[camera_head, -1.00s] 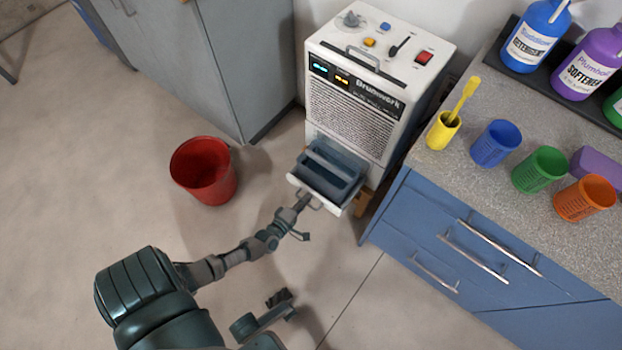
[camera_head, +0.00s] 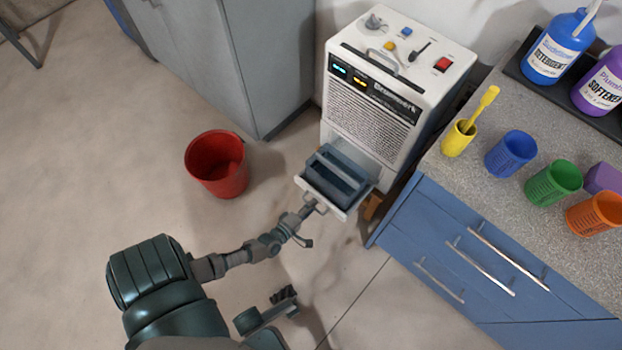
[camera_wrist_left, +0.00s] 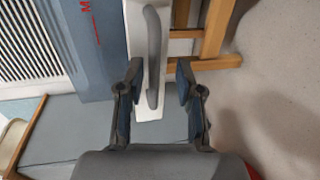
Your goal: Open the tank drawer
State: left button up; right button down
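The white tank drawer (camera_head: 352,207) is pulled out from the lower front of the white machine (camera_head: 370,115). A blue-grey tank (camera_head: 337,177) sits in it. My left gripper (camera_head: 312,210) is at the drawer's front. In the left wrist view, the gripper's fingers (camera_wrist_left: 160,82) are spread, one on each side of the grey bar handle (camera_wrist_left: 153,58). Gaps show between the handle and both finger pads. The white drawer front (camera_wrist_left: 146,108) lies behind the handle. In the head view, the gripper hides most of the handle.
A red bucket (camera_head: 217,165) stands on the floor left of the drawer. A blue cabinet (camera_head: 440,245) with a grey counter (camera_head: 478,185) is close on the right. A grey cabinet (camera_head: 205,60) is behind the bucket. The floor before the drawer is open.

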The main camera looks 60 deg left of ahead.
pick_arm(q)
jog(key=v, duration=1.2)
jog(key=shift+f, duration=0.1)
